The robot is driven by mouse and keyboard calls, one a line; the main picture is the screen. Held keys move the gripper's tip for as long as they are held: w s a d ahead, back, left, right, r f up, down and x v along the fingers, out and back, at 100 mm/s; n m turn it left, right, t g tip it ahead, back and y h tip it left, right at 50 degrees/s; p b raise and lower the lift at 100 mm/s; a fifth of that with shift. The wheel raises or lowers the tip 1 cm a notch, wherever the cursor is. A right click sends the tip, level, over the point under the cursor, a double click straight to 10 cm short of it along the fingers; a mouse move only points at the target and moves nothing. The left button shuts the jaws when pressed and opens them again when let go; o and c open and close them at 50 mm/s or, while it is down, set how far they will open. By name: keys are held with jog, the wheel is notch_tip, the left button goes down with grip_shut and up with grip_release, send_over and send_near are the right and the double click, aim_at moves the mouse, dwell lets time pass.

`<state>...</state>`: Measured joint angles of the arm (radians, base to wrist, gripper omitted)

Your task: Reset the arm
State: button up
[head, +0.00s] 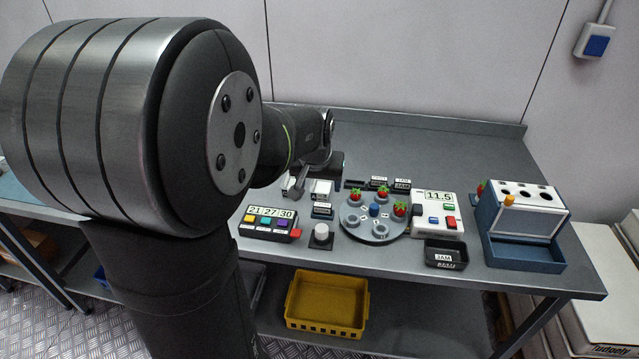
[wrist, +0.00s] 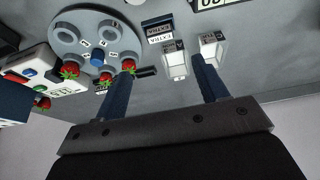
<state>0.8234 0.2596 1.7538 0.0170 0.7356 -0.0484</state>
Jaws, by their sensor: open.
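My gripper (wrist: 162,67) shows in the wrist view with its two dark blue fingers wide apart. I see nothing held between them. Two small white-topped labelled blocks (wrist: 173,62) appear beyond the fingertips. In the head view my arm reaches over the bench from the left, and my gripper (head: 312,178) is partly hidden behind its wrist, at the back left of the round grey turntable (head: 372,233). The turntable carries three strawberries, one of them (head: 400,209) at its right side. In the wrist view the turntable (wrist: 65,25) is at upper left.
A panel reading 21 27 30 (head: 266,226) and a white-knobbed button (head: 321,234) stand left of the turntable. A white unit reading 11.5 (head: 437,213), a black JAM tray (head: 446,254) and a blue rack (head: 520,250) stand right. The bench's back right (head: 450,150) is clear.

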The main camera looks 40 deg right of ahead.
aim_at(323, 205)
jog(key=shift+f, duration=0.1)
jog(key=x, duration=1.1)
jog(key=shift+w+d+f, duration=0.1)
jog(key=shift+d+f, duration=0.05)
jog(key=shift+f, duration=0.2)
jog(key=shift+r, duration=1.1)
